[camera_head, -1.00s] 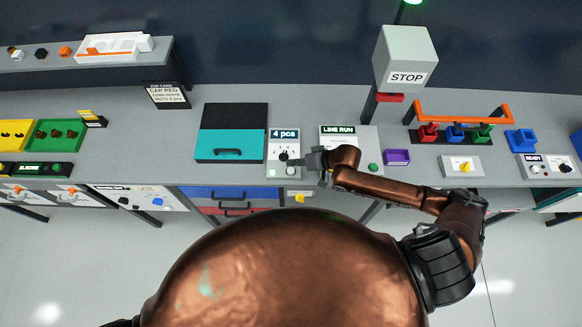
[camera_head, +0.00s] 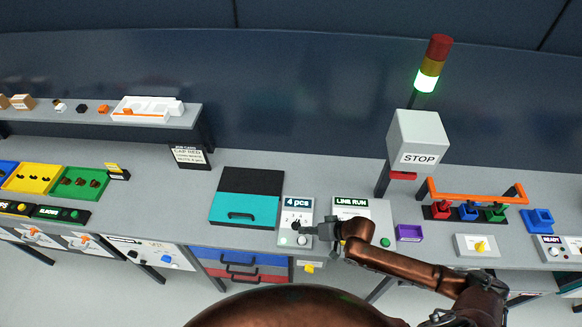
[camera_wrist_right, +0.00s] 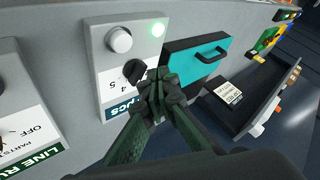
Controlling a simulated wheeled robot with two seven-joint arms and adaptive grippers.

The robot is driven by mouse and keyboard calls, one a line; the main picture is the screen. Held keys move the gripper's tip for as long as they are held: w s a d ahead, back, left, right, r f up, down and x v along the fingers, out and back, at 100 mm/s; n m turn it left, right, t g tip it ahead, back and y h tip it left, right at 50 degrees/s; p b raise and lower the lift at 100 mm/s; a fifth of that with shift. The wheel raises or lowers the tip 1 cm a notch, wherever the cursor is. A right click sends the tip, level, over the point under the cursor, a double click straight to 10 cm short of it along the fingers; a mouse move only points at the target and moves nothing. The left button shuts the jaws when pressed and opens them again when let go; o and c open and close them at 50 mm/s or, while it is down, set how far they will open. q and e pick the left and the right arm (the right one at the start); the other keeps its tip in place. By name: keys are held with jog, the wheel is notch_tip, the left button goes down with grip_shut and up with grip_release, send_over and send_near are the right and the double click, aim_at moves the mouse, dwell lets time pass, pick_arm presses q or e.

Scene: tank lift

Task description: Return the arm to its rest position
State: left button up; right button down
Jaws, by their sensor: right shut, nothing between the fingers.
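My right gripper (camera_head: 312,230) is in front of the white "4 pcs" panel (camera_head: 298,204) in the head view. In the right wrist view its fingers (camera_wrist_right: 158,92) are together and empty, close to the panel's black knob (camera_wrist_right: 133,71). Whether they touch the knob I cannot tell. The panel also carries a white round button (camera_wrist_right: 119,40) and a lit green lamp (camera_wrist_right: 157,30). My right arm (camera_head: 420,270) reaches in from the lower right. My left gripper is out of view.
Beside the panel stand the "LINE RUN" panel (camera_head: 374,210) and a teal box front with a handle (camera_head: 240,209). The grey STOP box (camera_head: 418,136) hangs below a tower lamp with its green part lit (camera_head: 426,83). A purple tray (camera_head: 409,233) and an orange rack (camera_head: 470,196) are to the right.

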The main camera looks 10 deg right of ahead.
jog(key=s+d+f+g+h, duration=0.1)
jog(key=s+d+h, duration=0.3)
jog(key=s+d, duration=0.7)
jog(key=s+d+f+g+h, duration=0.1)
jog(key=s+d+h, duration=0.3)
jog(key=s+d, duration=0.75)
jog(key=s+a+f+g+b, duration=0.15)
jog(key=f+b, duration=0.35)
jog(key=f, duration=1.4)
jog(key=s+a+f+b, duration=0.2)
jog(key=f+b, duration=0.3)
jog(key=f, duration=1.4)
jog(key=s+f+b, duration=0.4)
jog(key=s+f, duration=0.6)
jog(key=f, duration=0.3)
jog(key=s+f+g+b, duration=0.1)
jog(key=s+f+b, duration=0.4)
jog(key=s+f, duration=0.5)
notch_tip(320, 180, down, 4)
jog(key=shift+f+y, duration=0.25)
jog(key=shift+y, duration=0.15)
